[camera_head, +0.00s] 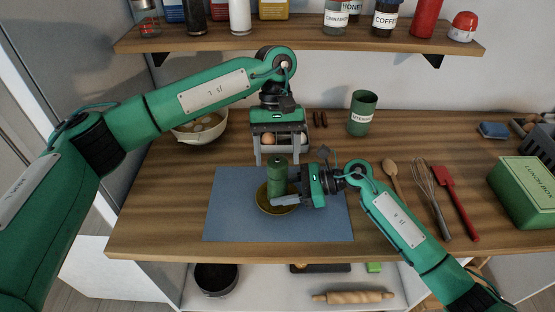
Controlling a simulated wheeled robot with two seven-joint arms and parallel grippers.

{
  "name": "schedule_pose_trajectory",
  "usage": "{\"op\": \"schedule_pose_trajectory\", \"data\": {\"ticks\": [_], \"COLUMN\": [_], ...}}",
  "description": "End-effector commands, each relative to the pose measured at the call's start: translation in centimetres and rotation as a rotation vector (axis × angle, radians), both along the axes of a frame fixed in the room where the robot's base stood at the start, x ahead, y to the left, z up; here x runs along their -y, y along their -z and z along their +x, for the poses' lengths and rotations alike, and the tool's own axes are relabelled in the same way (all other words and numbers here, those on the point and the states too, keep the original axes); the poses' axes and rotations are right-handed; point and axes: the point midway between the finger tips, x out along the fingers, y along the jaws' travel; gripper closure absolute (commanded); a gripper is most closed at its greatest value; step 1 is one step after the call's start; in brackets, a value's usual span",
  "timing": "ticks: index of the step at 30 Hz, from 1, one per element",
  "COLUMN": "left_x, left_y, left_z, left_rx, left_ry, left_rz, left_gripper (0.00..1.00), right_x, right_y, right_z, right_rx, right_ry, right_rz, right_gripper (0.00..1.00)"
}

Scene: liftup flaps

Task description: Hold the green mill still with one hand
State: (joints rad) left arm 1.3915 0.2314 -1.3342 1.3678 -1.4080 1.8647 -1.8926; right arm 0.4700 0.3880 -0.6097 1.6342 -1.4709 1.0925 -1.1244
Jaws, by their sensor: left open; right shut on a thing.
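The green mill (278,178) stands upright over a round brown-yellow plate (262,202) on the blue mat (225,222). My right gripper (288,194) comes in from the right and is shut on the lower part of the mill. My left gripper (280,157) points down just above and behind the mill's top. Its two fingers are spread apart and nothing is between them. The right gripper's fingers hide part of the mill's base and the plate's right side.
A bowl (200,130) stands at the back left, and a green utensil cup (362,113) at the back. A wooden spoon (391,172), whisk (427,180) and red spatula (455,198) lie right. A green lunch box (522,192) is far right. A shelf (300,40) with jars hangs above.

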Motion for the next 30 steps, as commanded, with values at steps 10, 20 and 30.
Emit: {"op": "schedule_pose_trajectory", "data": {"ticks": [10, 20, 30], "left_x": [-0.1, -0.2, -0.2], "left_y": [-6.8, -9.0, -9.0], "left_z": [2.8, 3.8, 3.8], "left_rx": [0.002, -0.001, -0.001], "left_ry": [-0.002, 0.0, 0.0], "left_rz": [-0.001, 0.0, 0.0], "left_gripper": [0.35, 0.35, 0.35], "right_x": [0.0, 0.0, 0.0], "right_y": [0.0, 0.0, 0.0], "right_z": [0.0, 0.0, 0.0], "right_rx": [0.0, 0.0, 0.0], "right_ry": [0.0, 0.0, 0.0], "right_rz": [0.0, 0.0, 0.0], "right_gripper": [0.75, 0.75, 0.75]}}
